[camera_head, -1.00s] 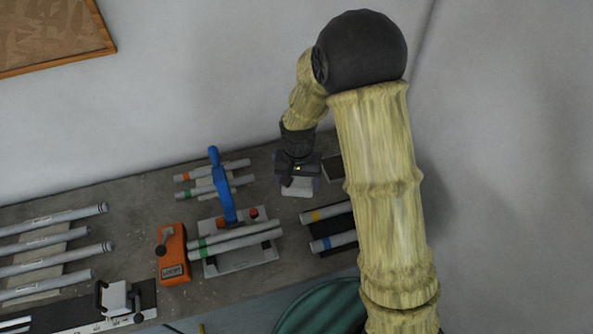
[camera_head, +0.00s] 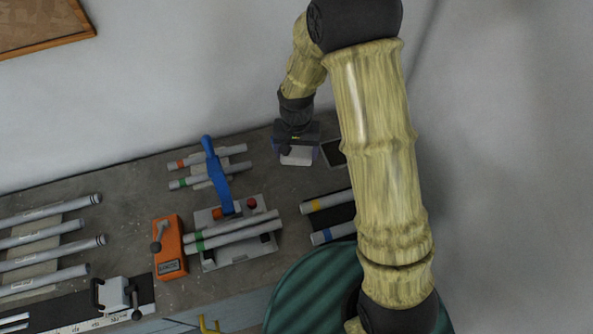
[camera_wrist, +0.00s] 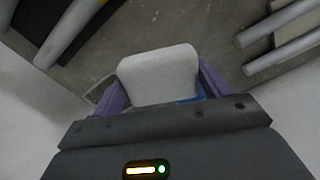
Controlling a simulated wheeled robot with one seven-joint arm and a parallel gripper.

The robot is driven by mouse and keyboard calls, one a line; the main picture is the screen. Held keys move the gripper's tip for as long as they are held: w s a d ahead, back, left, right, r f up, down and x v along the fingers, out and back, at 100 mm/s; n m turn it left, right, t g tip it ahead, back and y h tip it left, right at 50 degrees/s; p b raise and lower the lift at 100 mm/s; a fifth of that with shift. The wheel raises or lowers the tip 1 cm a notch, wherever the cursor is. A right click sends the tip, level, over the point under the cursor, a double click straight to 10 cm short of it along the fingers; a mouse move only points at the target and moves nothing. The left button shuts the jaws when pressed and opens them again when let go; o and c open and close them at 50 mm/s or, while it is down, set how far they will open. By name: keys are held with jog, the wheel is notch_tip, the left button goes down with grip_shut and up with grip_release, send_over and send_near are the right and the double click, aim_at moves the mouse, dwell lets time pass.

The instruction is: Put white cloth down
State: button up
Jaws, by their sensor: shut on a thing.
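The white cloth (camera_wrist: 160,75) shows as a pale, rounded block shape between the two purple fingers of my gripper (camera_wrist: 163,92) in the wrist view. My gripper is shut on it. In the head view my gripper (camera_head: 297,150) is at the back of the grey workbench (camera_head: 130,215), near the wall, with the white cloth (camera_head: 297,157) below it. I cannot tell whether the cloth touches the bench. A bit of blue shows beside the cloth at the finger in the wrist view.
A dark tray (camera_head: 333,152) lies just right of my gripper. A blue-handled clamp fixture (camera_head: 222,185) with grey tubes stands left of centre, beside an orange block (camera_head: 169,248). Tubes with yellow and blue bands (camera_head: 328,201) lie at the right. A green round thing (camera_head: 315,290) is in front.

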aim_at(296, 151)
jog(key=shift+f+p, duration=0.5)
jog(key=shift+f, duration=1.9)
jog(key=shift+f+p, duration=0.65)
jog(key=shift+f, duration=1.4)
jog(key=shift+f, duration=0.15)
jog(key=o, duration=1)
notch_tip(296, 151, up, 12)
jog(key=b, duration=0.3)
